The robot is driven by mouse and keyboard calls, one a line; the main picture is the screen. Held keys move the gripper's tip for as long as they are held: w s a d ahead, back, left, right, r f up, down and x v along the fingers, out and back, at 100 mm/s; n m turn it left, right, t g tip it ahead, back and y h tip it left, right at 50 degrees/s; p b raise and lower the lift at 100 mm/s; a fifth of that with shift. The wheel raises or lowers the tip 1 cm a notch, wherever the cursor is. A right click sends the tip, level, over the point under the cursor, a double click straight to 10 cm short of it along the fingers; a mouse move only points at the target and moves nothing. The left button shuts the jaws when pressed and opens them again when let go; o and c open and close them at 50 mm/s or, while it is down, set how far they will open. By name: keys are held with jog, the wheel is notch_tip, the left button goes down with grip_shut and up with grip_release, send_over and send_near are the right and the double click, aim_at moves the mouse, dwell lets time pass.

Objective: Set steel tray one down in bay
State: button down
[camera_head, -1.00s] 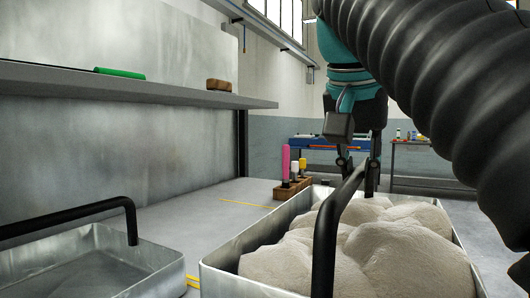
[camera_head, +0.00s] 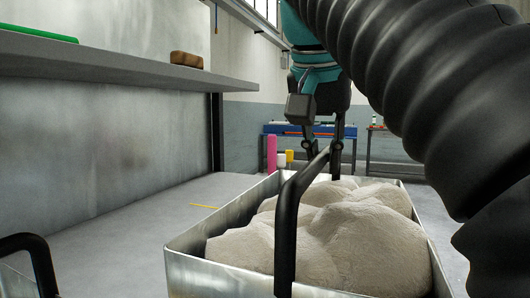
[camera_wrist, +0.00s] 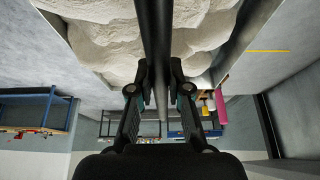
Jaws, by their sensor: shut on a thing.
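A steel tray (camera_head: 182,268) filled with pale, lumpy fibre (camera_head: 365,240) stands large in the front middle of the head view. A black bar handle (camera_head: 287,230) arches over it lengthwise. My gripper (camera_head: 323,165) is over the tray's far part, shut on the handle. In the wrist view, my gripper (camera_wrist: 158,92) has its fingers on both sides of the handle (camera_wrist: 155,35), with the fibre beyond. The tray's underside is hidden; I cannot tell whether it touches the surface. A yellow line (camera_head: 204,206) on the grey surface, left of the tray, is the only visible floor marking.
A second tray (camera_head: 14,284) with a black handle (camera_head: 40,262) is cut off at the lower left. A shelf (camera_head: 120,73) above holds a brown block (camera_head: 186,60) and a green item (camera_head: 38,34). A pink item (camera_head: 271,152) stands behind. Bare surface (camera_head: 120,225) lies left of the held tray.

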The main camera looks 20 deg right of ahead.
jog(key=shift+s+r, duration=0.15)
jog(key=shift+a, duration=0.25)
jog(key=w+a+f, duration=0.3)
jog(key=w+a, duration=0.4)
jog(key=a, duration=0.2)
jog(key=w+a+f+p, duration=0.1)
jog(key=w+a+f, duration=0.1)
jog(key=w+a, duration=0.6)
jog(key=shift+w+a+f+p, duration=0.2)
jog(key=shift+a+f+p, duration=0.15)
jog(key=shift+a, duration=0.85)
dwell(0.4)
jog(key=c, duration=1)
grip_release()
jog(key=shift+c, duration=0.2)
jog(key=shift+f, duration=0.1)
